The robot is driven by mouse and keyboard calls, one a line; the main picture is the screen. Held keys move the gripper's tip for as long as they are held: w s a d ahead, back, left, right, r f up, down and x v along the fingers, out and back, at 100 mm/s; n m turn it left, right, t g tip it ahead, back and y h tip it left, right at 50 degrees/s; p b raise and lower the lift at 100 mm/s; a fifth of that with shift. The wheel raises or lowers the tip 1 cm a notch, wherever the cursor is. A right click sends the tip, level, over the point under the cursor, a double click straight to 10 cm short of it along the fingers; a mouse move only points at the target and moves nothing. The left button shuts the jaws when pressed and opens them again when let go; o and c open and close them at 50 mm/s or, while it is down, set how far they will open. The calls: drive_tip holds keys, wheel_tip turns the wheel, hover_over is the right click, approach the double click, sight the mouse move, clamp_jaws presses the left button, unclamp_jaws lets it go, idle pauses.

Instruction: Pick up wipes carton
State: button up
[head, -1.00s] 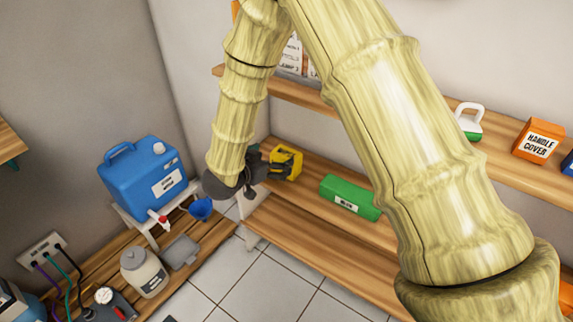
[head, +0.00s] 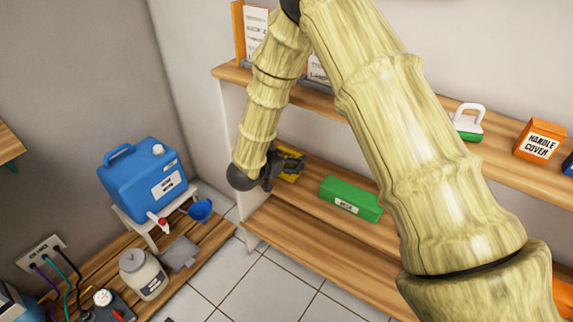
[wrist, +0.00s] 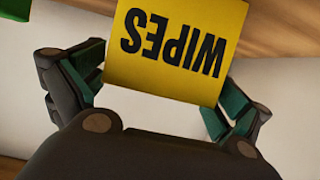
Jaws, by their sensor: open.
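The wipes carton (wrist: 178,45) is a yellow box with black "WIPES" lettering, upside down in the wrist view. It stands on a wooden shelf, and in the head view the carton (head: 291,178) is partly hidden by my gripper. My gripper (wrist: 158,97) is open, with one dark, green-padded finger near each side of the carton's near end. The fingertips look close to its sides; I cannot tell whether they touch. In the head view my gripper (head: 285,163) is at the carton on the lower shelf.
A green box (head: 350,199) lies right of the carton on the same wooden shelf (head: 310,232). The upper shelf (head: 400,124) runs above, holding an orange handle cover box (head: 538,141). A blue container (head: 145,180) stands at left.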

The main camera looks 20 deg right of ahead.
drive_tip(key=c, duration=1)
drive_tip(key=shift+c, duration=0.2)
